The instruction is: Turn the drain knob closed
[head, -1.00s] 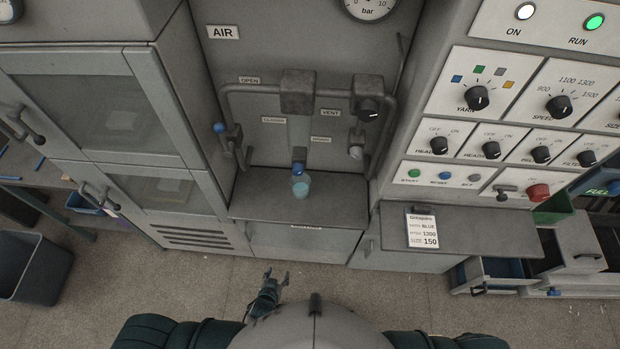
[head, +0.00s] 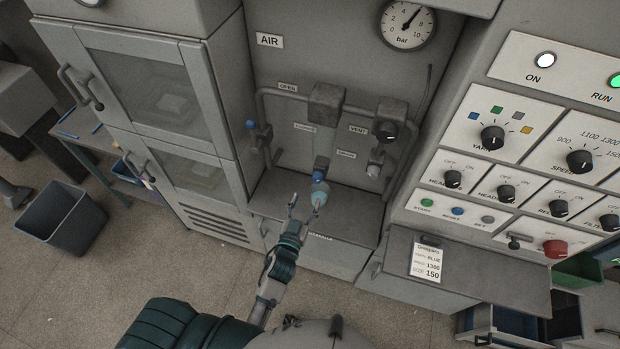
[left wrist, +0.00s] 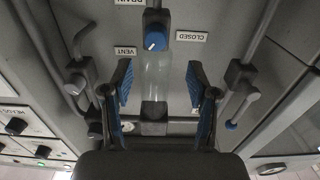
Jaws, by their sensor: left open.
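The drain knob is a small blue knob (head: 319,175) with a white mark in the left wrist view (left wrist: 155,40). It sits low on the air unit, below a grey block. My left gripper (head: 304,200) is open and empty in front of the unit. In the left wrist view its blue-padded fingers (left wrist: 160,85) stand either side of a clear cylinder (left wrist: 157,76), with the knob beyond the tips. I cannot tell whether a finger touches anything. My right gripper is not in view.
A grey ledge (head: 345,215) lies below. A cabinet (head: 150,90) stands left; a control panel (head: 500,140) stands right.

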